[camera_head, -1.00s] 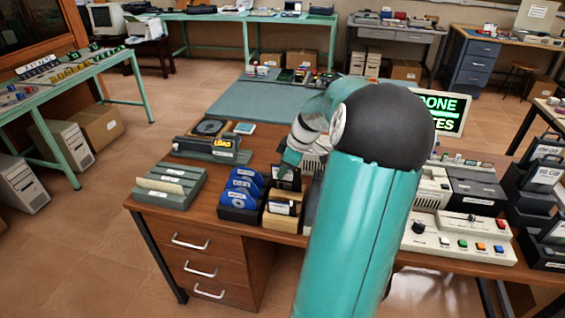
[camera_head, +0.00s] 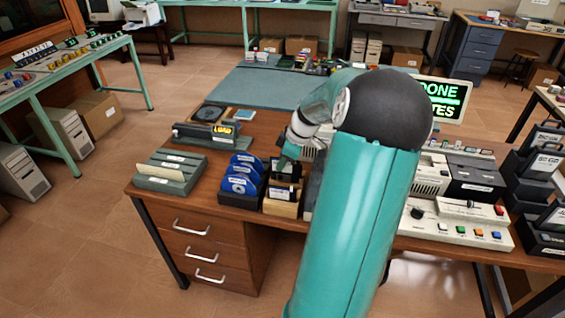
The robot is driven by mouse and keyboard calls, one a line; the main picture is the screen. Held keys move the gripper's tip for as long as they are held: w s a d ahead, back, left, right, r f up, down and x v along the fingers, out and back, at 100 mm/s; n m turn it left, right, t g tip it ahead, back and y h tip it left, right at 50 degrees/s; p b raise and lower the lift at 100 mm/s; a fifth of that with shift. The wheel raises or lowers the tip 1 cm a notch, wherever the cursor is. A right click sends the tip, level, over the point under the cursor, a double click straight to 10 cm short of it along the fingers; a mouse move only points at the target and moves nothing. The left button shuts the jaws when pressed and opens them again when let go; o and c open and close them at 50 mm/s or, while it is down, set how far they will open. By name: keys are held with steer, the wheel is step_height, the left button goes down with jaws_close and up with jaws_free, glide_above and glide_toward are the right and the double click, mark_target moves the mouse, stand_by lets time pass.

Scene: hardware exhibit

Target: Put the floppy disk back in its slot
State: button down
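A black floppy disk (camera_head: 284,170) with a pale label stands at the back of a light wooden holder (camera_head: 281,208) on the brown desk. Another dark disk with a white label (camera_head: 281,193) stands in front of it in the same holder. My gripper (camera_head: 283,162) is at the top edge of the rear disk, pointing down. Its fingertips are small and partly hidden by my wrist, so I cannot tell whether they are shut on the disk. I cannot tell whether the disk is fully seated.
A dark holder with blue discs (camera_head: 239,201) stands just left of the wooden holder. A grey-green slotted rack (camera_head: 169,173) and a device with a LOAD display (camera_head: 222,130) are farther left. Beige machines (camera_head: 458,225) and a green-lit DONE screen (camera_head: 441,103) are on the right.

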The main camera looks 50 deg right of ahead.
mark_target(283, 170)
steer(key=shift+f, duration=0.55)
stand_by(1.2)
steer(key=shift+f, duration=2.4)
steer(key=c, duration=1.6)
jaws_free()
steer(key=shift+r, duration=0.1)
steer(key=shift+d, duration=0.1)
steer(key=shift+d+r, duration=0.1)
steer(key=shift+w+d+r, duration=0.1)
steer(key=shift+r, duration=0.9)
steer(key=shift+a+r, duration=0.15)
steer(key=shift+r, duration=1.3)
steer(key=shift+a+r, duration=0.1)
steer(key=shift+r, duration=1.3)
